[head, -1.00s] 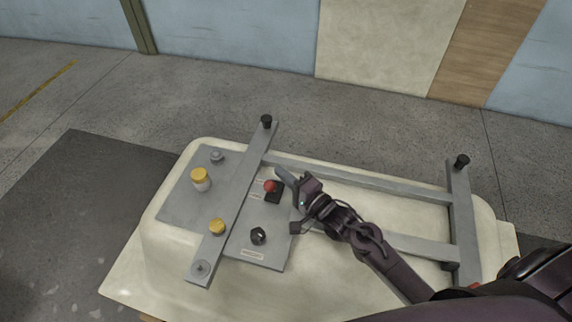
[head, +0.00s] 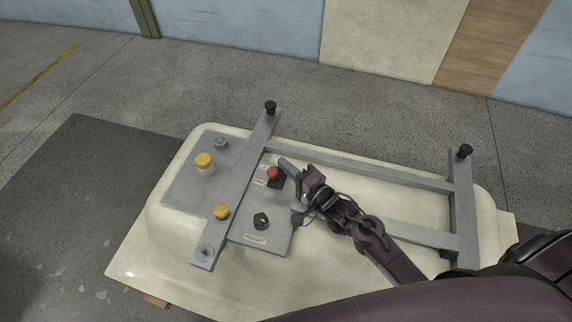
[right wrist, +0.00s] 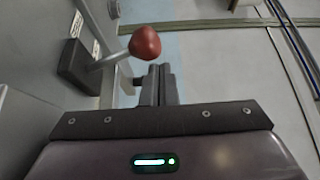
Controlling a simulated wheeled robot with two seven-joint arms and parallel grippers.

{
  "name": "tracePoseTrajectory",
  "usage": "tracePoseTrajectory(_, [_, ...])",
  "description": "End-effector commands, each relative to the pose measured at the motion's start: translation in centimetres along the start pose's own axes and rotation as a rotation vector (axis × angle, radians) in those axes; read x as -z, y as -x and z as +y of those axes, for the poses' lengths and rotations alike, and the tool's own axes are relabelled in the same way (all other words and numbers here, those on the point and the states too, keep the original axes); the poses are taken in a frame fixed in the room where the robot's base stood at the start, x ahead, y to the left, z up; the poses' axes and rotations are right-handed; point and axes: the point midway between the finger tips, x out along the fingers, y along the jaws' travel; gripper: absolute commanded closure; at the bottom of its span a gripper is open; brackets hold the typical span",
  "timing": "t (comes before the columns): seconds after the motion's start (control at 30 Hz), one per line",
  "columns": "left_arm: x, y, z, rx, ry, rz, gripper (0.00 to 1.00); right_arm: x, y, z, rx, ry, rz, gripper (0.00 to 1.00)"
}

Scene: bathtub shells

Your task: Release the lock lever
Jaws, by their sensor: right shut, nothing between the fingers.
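The lock lever shows as a red ball knob (head: 273,173) on a short stem over a black base, on the grey panel (head: 278,238) of the white shell. In the right wrist view the red knob (right wrist: 145,43) stands on a thin metal stem that leans out from a dark block (right wrist: 85,68) beside small labels. My right gripper (head: 284,165) is just right of the knob in the head view. In the right wrist view its fingers (right wrist: 158,84) are shut and empty, just below the knob; I cannot tell if they touch it. My left gripper is not in view.
A yellow-capped post (head: 204,161), a yellow knob (head: 221,211) and a black knob (head: 261,221) sit near the lever. A grey frame (head: 360,167) with black upright knobs spans the white shell (head: 165,262). Grey floor is open behind.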

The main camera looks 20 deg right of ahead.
Motion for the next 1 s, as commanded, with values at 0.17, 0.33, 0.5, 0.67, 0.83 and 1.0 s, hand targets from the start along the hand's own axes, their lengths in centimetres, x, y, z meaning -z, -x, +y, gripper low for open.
tracePoseTrajectory(0.17, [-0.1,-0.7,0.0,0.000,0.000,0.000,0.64,0.0,2.8,0.3,-0.004,0.001,0.000,1.00])
tracePoseTrajectory(0.33, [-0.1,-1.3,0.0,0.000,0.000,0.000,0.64,0.0,5.5,0.3,-0.003,0.000,-0.001,1.00])
tracePoseTrajectory(0.5, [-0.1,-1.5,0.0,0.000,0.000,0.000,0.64,0.0,7.1,0.1,-0.001,0.001,0.000,1.00])
tracePoseTrajectory(0.67, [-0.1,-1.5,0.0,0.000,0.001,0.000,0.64,0.0,7.4,0.0,0.000,0.001,0.000,1.00])
tracePoseTrajectory(0.83, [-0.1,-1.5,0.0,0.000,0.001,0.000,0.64,0.0,7.4,0.0,0.000,0.001,0.000,1.00])
tracePoseTrajectory(1.0, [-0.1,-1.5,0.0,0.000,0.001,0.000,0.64,0.0,7.4,0.0,0.000,0.001,0.000,1.00])
